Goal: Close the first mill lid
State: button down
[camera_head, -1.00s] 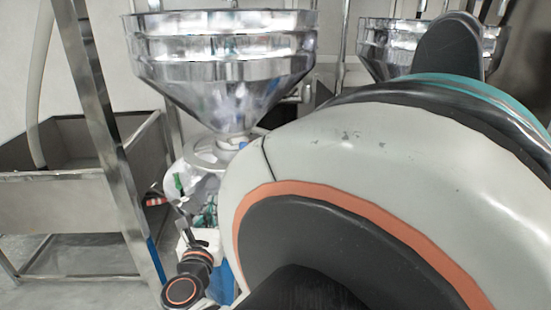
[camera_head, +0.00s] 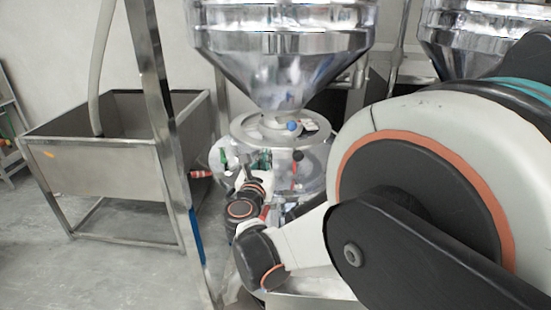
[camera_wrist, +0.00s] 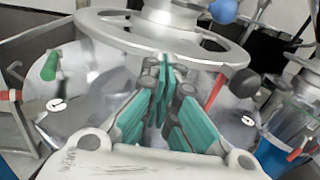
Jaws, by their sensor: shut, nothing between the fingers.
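The first mill is a round metal body (camera_head: 312,165) under a shiny conical hopper (camera_head: 283,55). In the wrist view its round top plate (camera_wrist: 105,25) is close, with a blue knob (camera_wrist: 223,10) above it. A green handle (camera_wrist: 50,66) sticks out at left. A red lever (camera_wrist: 215,92) with a black knob (camera_wrist: 244,83) is at right. I cannot tell which part is the lid or how it stands. My gripper (camera_wrist: 165,72), with teal pads, is shut and empty in front of the mill body; contact is unclear. In the head view my arm hides part of the mill.
A second hopper (camera_head: 470,35) hangs at the back right. A metal basin (camera_head: 95,160) on legs stands at left, behind an upright metal post (camera_head: 165,100). A container with blue contents (camera_wrist: 290,125) is at right in the wrist view. The floor at front left is clear.

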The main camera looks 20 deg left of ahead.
jog(key=w+a+h, duration=0.1)
jog(key=w+a, duration=0.1)
jog(key=w, duration=0.1)
jog(key=w+a+m+h, duration=0.1)
jog(key=w+a, duration=0.1)
jog(key=w, duration=0.2)
jog(key=w+a+m+h, duration=0.1)
jog(key=w+a, duration=0.1)
jog(key=w, duration=0.1)
jog(key=shift+w+a+h+p, duration=0.3)
jog(key=shift+h+p, duration=0.05)
jog(key=shift+h, duration=0.05)
jog(key=shift+w+a, duration=0.15)
jog(key=shift+a, duration=0.1)
jog(key=shift+d, duration=0.15)
